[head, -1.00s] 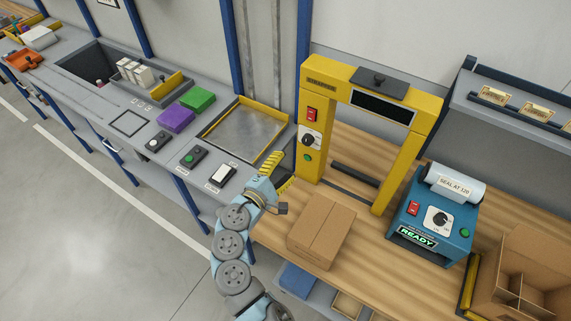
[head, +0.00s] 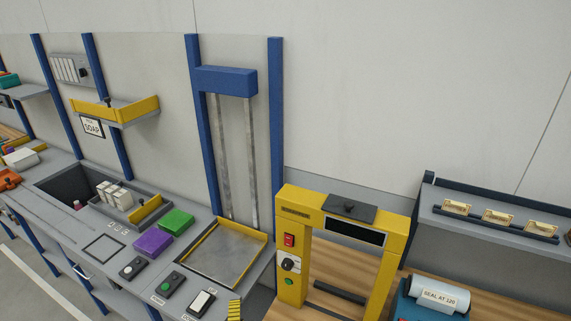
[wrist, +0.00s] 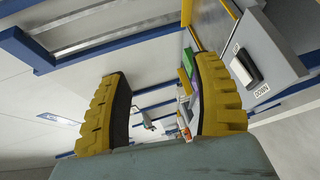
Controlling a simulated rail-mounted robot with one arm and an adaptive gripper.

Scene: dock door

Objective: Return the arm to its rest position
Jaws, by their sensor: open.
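My gripper (wrist: 163,108) shows in the wrist view with its two yellow ridged fingers spread wide apart and nothing between them. In the head view only a small yellow part of my gripper (head: 234,310) shows at the bottom edge, just below the white-topped switch box (head: 201,303). The rest of my arm is out of the head view.
A yellow frame (head: 293,245) stands on the wooden bench at right, beside a blue sealer (head: 425,308). A yellow-edged metal tray (head: 225,250) lies left of it. Green (head: 177,222) and purple (head: 153,243) blocks sit farther left. The DOWN switch (wrist: 244,68) is near my gripper.

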